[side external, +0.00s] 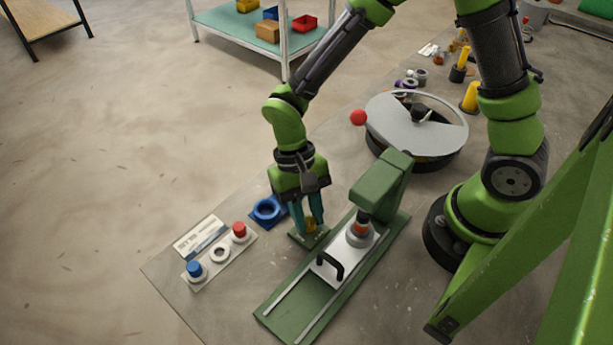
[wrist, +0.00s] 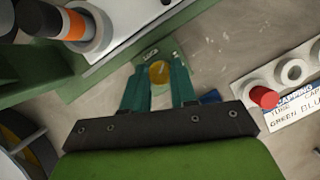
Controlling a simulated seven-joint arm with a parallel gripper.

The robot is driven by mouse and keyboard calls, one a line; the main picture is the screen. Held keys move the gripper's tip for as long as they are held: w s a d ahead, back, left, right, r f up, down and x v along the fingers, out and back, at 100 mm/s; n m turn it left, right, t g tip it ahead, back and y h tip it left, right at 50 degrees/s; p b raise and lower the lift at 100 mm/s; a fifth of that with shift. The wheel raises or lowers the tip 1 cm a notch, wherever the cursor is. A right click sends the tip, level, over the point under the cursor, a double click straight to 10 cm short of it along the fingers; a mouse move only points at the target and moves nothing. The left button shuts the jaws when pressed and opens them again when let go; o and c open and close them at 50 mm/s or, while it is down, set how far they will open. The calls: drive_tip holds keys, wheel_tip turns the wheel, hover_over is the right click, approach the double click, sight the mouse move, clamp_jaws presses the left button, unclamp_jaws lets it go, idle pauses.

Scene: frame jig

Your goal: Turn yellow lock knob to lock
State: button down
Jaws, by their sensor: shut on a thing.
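The yellow lock knob (wrist: 159,73) sits on a small green base plate (side external: 300,239) beside the green press. My gripper (side external: 313,224) points down over it, with its two teal fingers on either side of the knob. In the wrist view my gripper (wrist: 160,82) is shut on the knob, whose round top shows a line across it. The fingers cover part of the knob (side external: 311,223) in the side view. Lettering on the plate next to the knob is too small to read surely.
The green press (side external: 380,190) with a white sliding plate (side external: 329,272) and black handle stands close to the right. A blue ring holder (side external: 266,209) and a panel with red (side external: 239,230) and blue (side external: 194,269) caps lie to the left. A round grey turntable (side external: 390,125) is behind.

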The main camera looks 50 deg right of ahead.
drive_tip(key=n+h, duration=0.1)
drive_tip(key=n, duration=0.2)
drive_tip(key=n+h, duration=0.1)
drive_tip(key=n, duration=0.1)
drive_tip(key=shift+a+n, duration=0.2)
drive_tip(key=shift+n, duration=0.2)
drive_tip(key=n+h, duration=0.2)
drive_tip(key=n, duration=0.2)
drive_tip(key=shift+a+n, duration=0.1)
drive_tip(key=shift+n, duration=0.2)
drive_tip(key=c, duration=0.9)
unclamp_jaws()
drive_tip(key=shift+r, duration=0.1)
drive_tip(key=v, duration=1.6)
drive_tip(key=shift+s+a+r, duration=0.1)
drive_tip(key=shift+a+r, duration=0.1)
drive_tip(key=shift+r, duration=0.25)
